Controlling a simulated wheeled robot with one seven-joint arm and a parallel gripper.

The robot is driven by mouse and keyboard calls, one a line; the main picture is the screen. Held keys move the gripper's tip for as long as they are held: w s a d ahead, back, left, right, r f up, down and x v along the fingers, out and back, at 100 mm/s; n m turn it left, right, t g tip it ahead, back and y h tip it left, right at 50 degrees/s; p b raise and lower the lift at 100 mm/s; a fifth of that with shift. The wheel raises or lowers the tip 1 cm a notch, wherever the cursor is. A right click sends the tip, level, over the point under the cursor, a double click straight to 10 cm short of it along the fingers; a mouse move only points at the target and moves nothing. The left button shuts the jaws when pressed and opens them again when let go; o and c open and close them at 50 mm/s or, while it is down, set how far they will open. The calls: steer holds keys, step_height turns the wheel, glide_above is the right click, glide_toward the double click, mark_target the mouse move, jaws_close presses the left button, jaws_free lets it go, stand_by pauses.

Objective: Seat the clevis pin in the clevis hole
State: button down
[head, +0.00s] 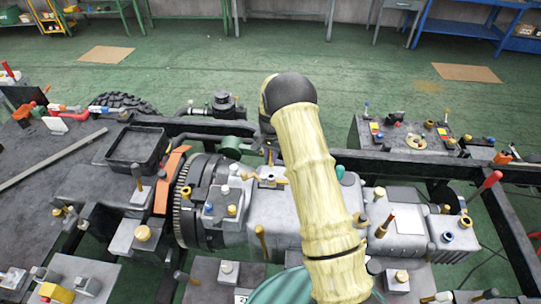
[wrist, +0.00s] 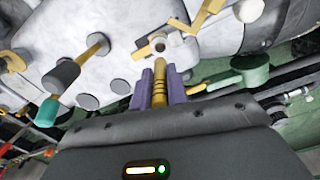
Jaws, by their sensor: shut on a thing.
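My gripper (wrist: 160,78) shows in the wrist view with two purple fingers, shut on a brass-coloured clevis pin (wrist: 159,88) with dark ring grooves. The pin stands up between the fingers and points away from the gripper body. Just beyond its tip is a small pale fitting with a round opening (wrist: 160,45), which looks like the clevis hole. I cannot tell whether the tip touches it or has entered it. In the head view my own arm crosses the middle of the picture, and I cannot make out the gripper or the held pin clearly.
A grey gearbox casing (head: 405,222) with several upright pins and knobs fills the centre. In the wrist view a brass lever (wrist: 208,18), a dark-capped pin (wrist: 62,76) and a green cylinder (wrist: 250,70) stand close around. Green floor (head: 300,60) behind is mostly clear.

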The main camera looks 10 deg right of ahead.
mark_target(271, 165)
steer(key=shift+w+f+b, duration=0.15)
steer(key=shift+f+b, duration=0.3)
steer(key=shift+f, duration=0.45)
steer(key=shift+s+d+f+b, duration=0.1)
steer(key=shift+s+f+b, duration=0.15)
steer(key=shift+f+b, duration=0.55)
steer(key=shift+w+f+b, duration=0.15)
steer(key=shift+f+b, duration=0.15)
steer(key=shift+f, duration=0.55)
steer(key=shift+b, duration=0.3)
steer(key=shift+f+b, duration=1.5)
steer(key=shift+f, duration=0.7)
steer(key=c, duration=1.3)
jaws_free()
